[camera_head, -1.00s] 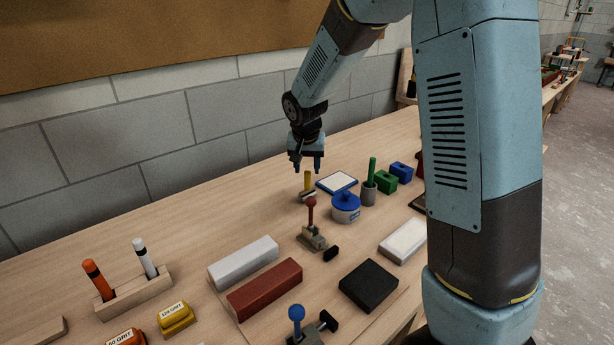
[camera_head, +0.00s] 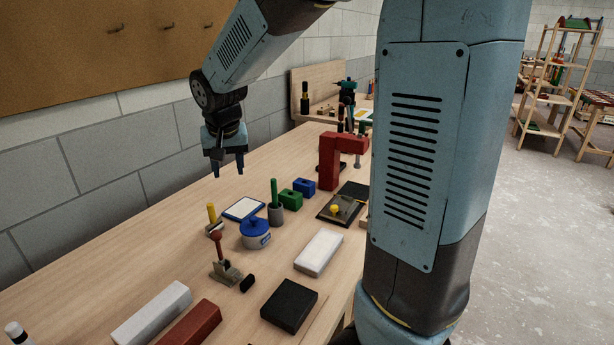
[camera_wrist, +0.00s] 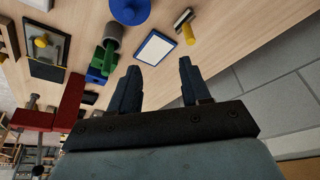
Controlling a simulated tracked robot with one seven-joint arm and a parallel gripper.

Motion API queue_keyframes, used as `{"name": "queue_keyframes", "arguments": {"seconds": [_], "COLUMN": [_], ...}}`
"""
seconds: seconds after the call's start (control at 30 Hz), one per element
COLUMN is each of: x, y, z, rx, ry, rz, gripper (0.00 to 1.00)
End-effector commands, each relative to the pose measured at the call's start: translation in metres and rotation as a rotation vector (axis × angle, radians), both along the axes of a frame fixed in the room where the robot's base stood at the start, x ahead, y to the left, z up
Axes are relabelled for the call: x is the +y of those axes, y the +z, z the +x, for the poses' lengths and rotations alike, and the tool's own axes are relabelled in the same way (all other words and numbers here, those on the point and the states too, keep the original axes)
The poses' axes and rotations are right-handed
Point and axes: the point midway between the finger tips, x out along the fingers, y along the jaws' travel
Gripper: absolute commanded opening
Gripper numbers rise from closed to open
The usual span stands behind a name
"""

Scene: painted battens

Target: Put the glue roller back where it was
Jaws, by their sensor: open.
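The glue roller (camera_head: 212,217), with a yellow handle and a greyish head, rests on the bench just left of a blue-rimmed white tray (camera_head: 243,208). Its handle points up. In the wrist view the roller (camera_wrist: 187,28) lies beside the tray (camera_wrist: 155,47), apart from it. My gripper (camera_head: 229,173) is open and empty, above the bench behind the tray. Its two fingers (camera_wrist: 159,68) show apart in the wrist view, with nothing between them.
A blue-lidded pot (camera_head: 256,235), a grey cup with a green stick (camera_head: 275,213) and green and blue blocks (camera_head: 304,187) stand close to the tray. Bare bench lies behind the tray.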

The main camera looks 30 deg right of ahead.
Motion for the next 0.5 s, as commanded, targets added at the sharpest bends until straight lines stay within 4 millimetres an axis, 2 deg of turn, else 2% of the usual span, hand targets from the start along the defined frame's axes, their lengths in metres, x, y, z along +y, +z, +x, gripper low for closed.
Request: {"name": "queue_keyframes", "arguments": {"seconds": [0.03,0.2,0.5], "x": [-0.011,-0.038,-0.075], "y": [0.012,0.038,0.063], "z": [-0.014,-0.059,-0.144], "rx": [-0.013,-0.038,-0.090], "ry": [0.003,0.029,0.082], "rz": [0.003,0.004,-0.003], "gripper": [0.47,0.47,0.47]}}
